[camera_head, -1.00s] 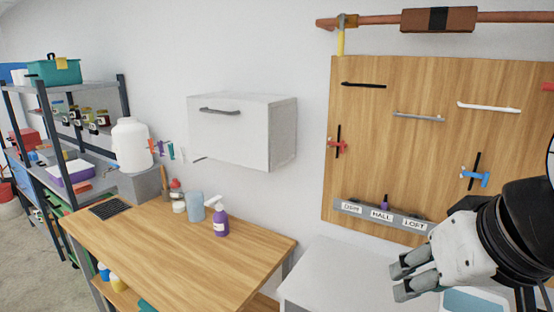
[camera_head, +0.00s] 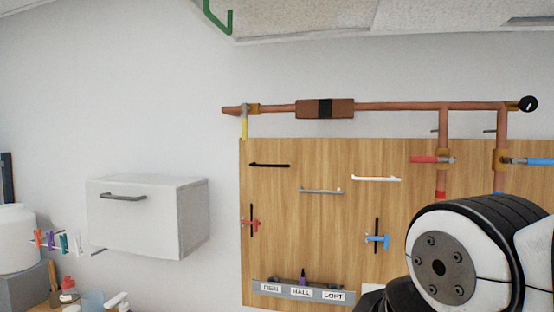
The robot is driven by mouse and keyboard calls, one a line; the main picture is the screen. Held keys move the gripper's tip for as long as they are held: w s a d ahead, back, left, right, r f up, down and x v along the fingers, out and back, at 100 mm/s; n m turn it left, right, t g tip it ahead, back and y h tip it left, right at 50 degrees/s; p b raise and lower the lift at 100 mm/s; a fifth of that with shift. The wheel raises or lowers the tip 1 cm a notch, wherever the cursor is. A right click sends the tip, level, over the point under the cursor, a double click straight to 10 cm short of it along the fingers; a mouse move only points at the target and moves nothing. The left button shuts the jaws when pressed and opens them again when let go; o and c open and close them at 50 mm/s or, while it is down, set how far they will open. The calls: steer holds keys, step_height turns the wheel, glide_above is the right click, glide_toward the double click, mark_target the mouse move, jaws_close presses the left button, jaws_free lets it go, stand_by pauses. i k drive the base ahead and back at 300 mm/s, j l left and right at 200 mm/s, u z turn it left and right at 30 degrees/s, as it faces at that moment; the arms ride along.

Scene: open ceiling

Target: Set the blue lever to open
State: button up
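The blue lever (camera_head: 531,161) sits on a brass valve body (camera_head: 501,160) on the vertical copper pipe at the far right. It points sideways to the right, across the pipe, and its end runs to the picture's right edge. A separate blue T-shaped piece (camera_head: 377,239) is on the wooden board, with a black bar behind it. My gripper is not in view. Only my arm's white and black joint shows at the lower right, and it covers part of the board and the pipes' lower ends.
A red lever (camera_head: 427,159) lies sideways on the neighbouring pipe. A yellow lever (camera_head: 245,125) hangs down at the left pipe end. The wooden board (camera_head: 320,225) carries bar handles and a labelled grey rail (camera_head: 315,292). A white cabinet (camera_head: 145,220) juts from the wall at left.

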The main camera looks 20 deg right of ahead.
mark_target(527, 160)
steer(key=z, duration=1.6)
